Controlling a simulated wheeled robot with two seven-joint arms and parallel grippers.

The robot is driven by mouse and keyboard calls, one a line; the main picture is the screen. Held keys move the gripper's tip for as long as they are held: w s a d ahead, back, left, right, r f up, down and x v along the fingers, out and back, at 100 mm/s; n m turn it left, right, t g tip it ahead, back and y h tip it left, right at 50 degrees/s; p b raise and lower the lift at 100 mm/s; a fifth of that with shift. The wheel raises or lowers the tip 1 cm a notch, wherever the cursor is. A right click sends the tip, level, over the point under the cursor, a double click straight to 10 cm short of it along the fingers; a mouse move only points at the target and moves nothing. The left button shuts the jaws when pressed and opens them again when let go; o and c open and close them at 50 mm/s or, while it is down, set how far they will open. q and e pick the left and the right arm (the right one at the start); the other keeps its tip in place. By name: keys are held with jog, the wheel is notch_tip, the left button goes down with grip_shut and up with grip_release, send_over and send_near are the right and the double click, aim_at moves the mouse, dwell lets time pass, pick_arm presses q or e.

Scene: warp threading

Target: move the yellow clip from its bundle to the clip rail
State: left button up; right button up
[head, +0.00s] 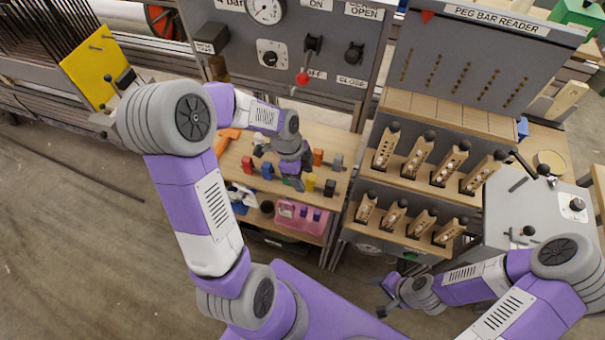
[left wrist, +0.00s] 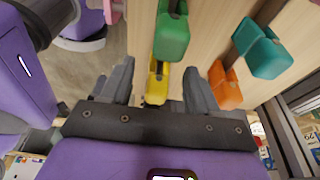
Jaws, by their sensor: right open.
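The yellow clip (head: 310,183) lies on the wooden bench among other coloured clips. In the left wrist view the yellow clip (left wrist: 156,85) shows between the two fingers, apart from both, with its lower end hidden behind the gripper body. My left gripper (head: 294,180) points down over the bench beside the yellow clip; in the left wrist view the gripper (left wrist: 158,72) is open and holds nothing. My right gripper (head: 384,296) is open and empty, low in front of the shelves. I cannot tell which part is the clip rail.
Near the left fingers are a green clip (left wrist: 172,36), an orange clip (left wrist: 225,86) and a teal clip (left wrist: 262,48). Red (head: 247,164) and blue (head: 267,170) clips lie to the left. Shelves with wooden blocks (head: 420,158) stand right.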

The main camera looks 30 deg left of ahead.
pick_arm(q)
jog(key=shift+r, duration=0.1)
jog(key=p+v, duration=0.2)
jog(key=v, duration=0.5)
jog(key=shift+r, duration=0.15)
